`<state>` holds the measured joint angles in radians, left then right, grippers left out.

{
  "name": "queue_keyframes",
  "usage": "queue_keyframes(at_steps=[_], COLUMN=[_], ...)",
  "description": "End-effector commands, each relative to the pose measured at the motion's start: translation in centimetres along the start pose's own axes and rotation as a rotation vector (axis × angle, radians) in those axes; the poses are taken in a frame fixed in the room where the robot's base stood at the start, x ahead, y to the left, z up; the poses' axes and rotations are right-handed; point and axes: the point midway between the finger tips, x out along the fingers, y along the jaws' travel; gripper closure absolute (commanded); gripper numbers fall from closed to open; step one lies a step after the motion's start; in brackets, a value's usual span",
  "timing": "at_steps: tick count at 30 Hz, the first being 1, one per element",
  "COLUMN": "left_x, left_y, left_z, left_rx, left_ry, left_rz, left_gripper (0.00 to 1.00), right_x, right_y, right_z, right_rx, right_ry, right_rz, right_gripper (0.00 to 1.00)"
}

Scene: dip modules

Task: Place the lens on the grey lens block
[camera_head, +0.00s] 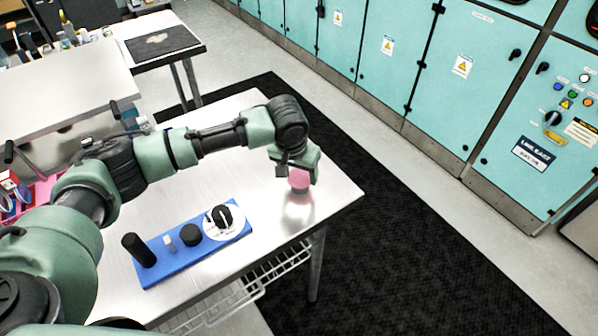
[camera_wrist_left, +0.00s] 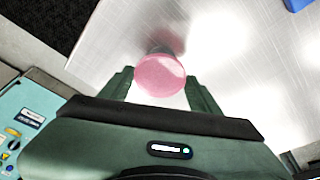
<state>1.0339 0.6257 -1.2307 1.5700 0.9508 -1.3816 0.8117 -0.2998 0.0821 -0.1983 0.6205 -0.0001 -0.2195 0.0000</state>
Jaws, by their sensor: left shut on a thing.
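The pink round lens (camera_head: 299,178) is between the fingers of my left gripper (camera_head: 303,168), near the right corner of the metal table. In the left wrist view the lens (camera_wrist_left: 160,76) shows as a pink disc between the two green fingers, which are shut on it. A small grey block (camera_head: 299,191) shows just under the lens in the head view. In the wrist view a dark grey part (camera_wrist_left: 160,49) shows just past the disc's edge. I cannot tell whether lens and block touch. My right gripper is not in view.
A blue tray (camera_head: 180,277) on the table (camera_head: 270,226) holds a black cylinder, a small pale piece, a black knob and a white disc with a black handle. Bare tabletop lies between tray and lens. Teal cabinets (camera_head: 400,62) stand behind.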

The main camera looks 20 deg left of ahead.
Motion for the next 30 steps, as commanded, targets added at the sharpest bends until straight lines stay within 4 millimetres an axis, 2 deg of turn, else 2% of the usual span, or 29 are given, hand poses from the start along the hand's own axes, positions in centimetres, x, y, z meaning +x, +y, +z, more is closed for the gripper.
queue_keyframes(at_steps=[2,3,5,17,20,30], left_x=[0.2,0.2,0.2,-0.3,-1.5,-8.6], left_y=[0.0,0.0,0.0,0.0,0.0,0.0], left_z=[0.1,0.1,0.0,-0.1,-0.1,-0.1], left_rx=[0.000,0.000,0.000,0.000,0.000,0.000], left_ry=[-0.001,0.000,0.000,0.001,0.002,0.005], left_rz=[0.001,0.001,0.001,0.000,0.002,0.002], left_gripper=[0.76,0.32,0.16,0.16,0.16,0.16], right_x=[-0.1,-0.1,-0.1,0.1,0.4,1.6], right_y=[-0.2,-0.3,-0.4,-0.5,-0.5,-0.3], right_z=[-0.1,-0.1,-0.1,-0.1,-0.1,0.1], right_rx=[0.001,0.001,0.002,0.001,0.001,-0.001], right_ry=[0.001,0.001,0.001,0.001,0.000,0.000], right_rz=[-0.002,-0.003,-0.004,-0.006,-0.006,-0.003], right_gripper=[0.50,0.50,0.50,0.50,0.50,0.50])
